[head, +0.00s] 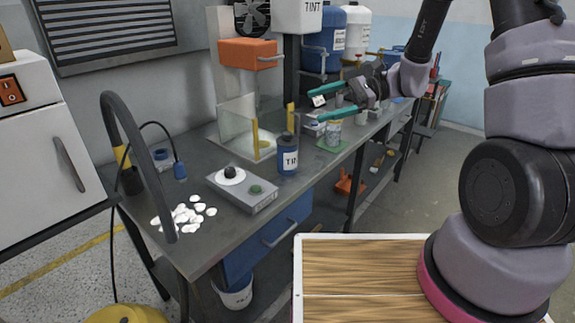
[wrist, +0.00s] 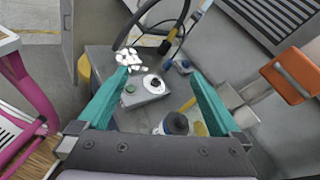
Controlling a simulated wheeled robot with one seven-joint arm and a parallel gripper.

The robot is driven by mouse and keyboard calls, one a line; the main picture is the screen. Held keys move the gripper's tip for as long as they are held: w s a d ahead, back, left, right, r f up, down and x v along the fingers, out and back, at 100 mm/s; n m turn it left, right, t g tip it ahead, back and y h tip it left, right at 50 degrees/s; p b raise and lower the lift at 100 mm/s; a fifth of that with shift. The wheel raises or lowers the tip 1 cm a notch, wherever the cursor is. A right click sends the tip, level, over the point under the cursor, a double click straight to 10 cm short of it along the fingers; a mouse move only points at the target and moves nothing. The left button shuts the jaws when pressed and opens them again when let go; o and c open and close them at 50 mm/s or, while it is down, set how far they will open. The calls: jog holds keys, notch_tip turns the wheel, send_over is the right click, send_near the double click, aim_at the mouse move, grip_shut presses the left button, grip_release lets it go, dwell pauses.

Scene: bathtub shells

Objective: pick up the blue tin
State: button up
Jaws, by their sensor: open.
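A blue tin (head: 288,160) with a dark cap and a white label stands upright on the grey bench, near the front edge. It also shows in the wrist view, where the blue tin (wrist: 175,124) sits low between the fingers, its lower part hidden by my gripper's body. My gripper (head: 310,104), with teal fingers, is in the air above and to the right of the tin in the head view. In the wrist view my gripper (wrist: 158,78) has its fingers wide apart with nothing held between them.
A grey box (head: 243,192) with a knob and a green button stands left of the tin. White pieces (head: 186,214) lie near a curved dark pipe (head: 135,150). A clear screen (head: 237,122) stands behind, below an orange box (head: 248,54). A pale cup (head: 333,132) stands right.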

jog(key=w+f+m+t+y, duration=0.35)
jog(key=w+f+m, duration=0.25)
jog(key=f, duration=0.5)
jog(key=m+t+h, duration=0.2)
jog(key=m+t, duration=0.2)
jog(key=t, duration=0.1)
send_near(288, 152)
jog(key=w+f, duration=0.3)
jog(key=shift+y, duration=0.25)
jog(key=x, duration=1)
jog(key=shift+w+r, duration=0.15)
jog(key=shift+w, duration=0.2)
jog(key=shift+a, duration=0.1)
grip_shut()
